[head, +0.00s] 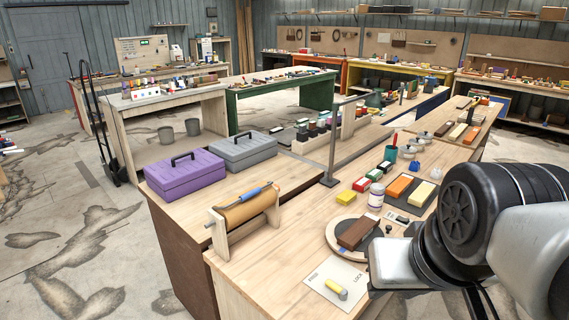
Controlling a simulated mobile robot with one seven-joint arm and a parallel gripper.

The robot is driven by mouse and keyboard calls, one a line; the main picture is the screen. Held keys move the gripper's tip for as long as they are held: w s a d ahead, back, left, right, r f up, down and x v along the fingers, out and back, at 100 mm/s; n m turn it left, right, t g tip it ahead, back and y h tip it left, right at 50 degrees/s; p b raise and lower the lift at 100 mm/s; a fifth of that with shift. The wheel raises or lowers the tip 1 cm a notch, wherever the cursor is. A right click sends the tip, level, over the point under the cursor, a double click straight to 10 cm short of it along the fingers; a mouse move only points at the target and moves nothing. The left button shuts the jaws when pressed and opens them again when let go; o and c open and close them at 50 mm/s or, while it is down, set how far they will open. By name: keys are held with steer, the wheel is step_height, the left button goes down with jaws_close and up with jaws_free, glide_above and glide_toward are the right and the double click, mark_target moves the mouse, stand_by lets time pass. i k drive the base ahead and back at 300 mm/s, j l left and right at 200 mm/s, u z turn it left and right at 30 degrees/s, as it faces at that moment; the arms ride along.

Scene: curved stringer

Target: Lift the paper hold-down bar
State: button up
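A paper roll dispenser stands at the near left of the workbench, with a brown paper roll (246,209) between wooden end supports (220,236). The hold-down bar (258,191), a thin metal rod with a blue grip, lies along the top of the roll. It looks down against the paper. My arm fills the lower right, well to the right of the dispenser and apart from it. A pale grey block at its end, perhaps my gripper (393,266), hangs over the bench. No fingers can be made out, and nothing held is visible.
A purple toolbox (185,172) and a grey toolbox (243,150) sit behind the dispenser. A metal post (332,148) rises to its right. A round turntable (341,232) with a brown block and a FREE/LOCK plate (334,284) lie between it and my arm.

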mark_target(241, 198)
steer(key=i+j+z, duration=0.2)
steer(key=j+z, duration=0.25)
steer(key=j, duration=0.5)
steer(key=j+z, duration=0.4)
steer(key=j, duration=0.6)
steer(key=j+z, duration=0.45)
steer(key=j, duration=0.55)
steer(key=k, duration=0.05)
